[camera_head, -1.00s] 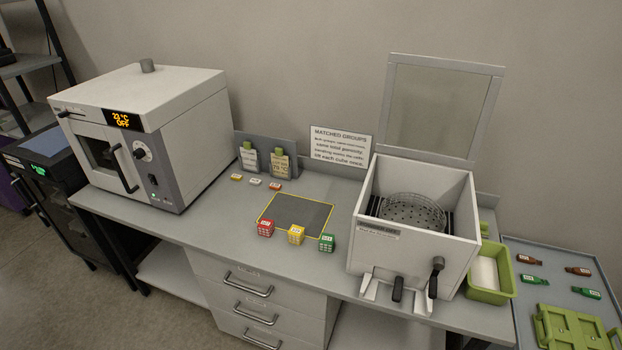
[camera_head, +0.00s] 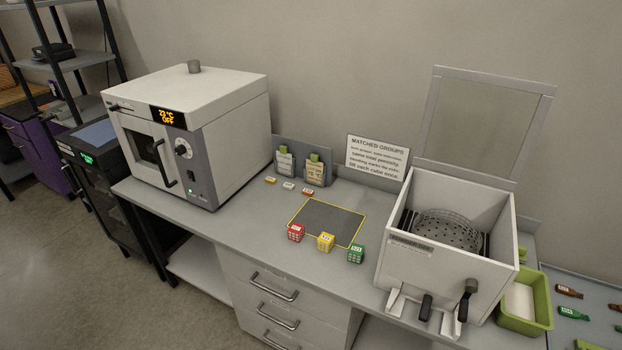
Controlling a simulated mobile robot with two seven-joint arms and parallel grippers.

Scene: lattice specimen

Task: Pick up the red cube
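The red cube (camera_head: 296,232) sits on the grey bench top, at the front left corner of a dark mat with a yellow border (camera_head: 326,217). It has a lattice pattern and a white label on top. A yellow cube (camera_head: 325,242) and a green cube (camera_head: 356,253) stand to its right in a row along the front of the mat. Neither of my grippers shows in this view, and nothing touches the red cube.
A white oven (camera_head: 195,135) stands left of the mat. An open white box with a mesh basket (camera_head: 447,250) stands right. Behind are two labelled bottles (camera_head: 315,170) and a sign (camera_head: 377,156). A green bin (camera_head: 525,312) is at far right. Drawer handles (camera_head: 274,287) project below the front edge.

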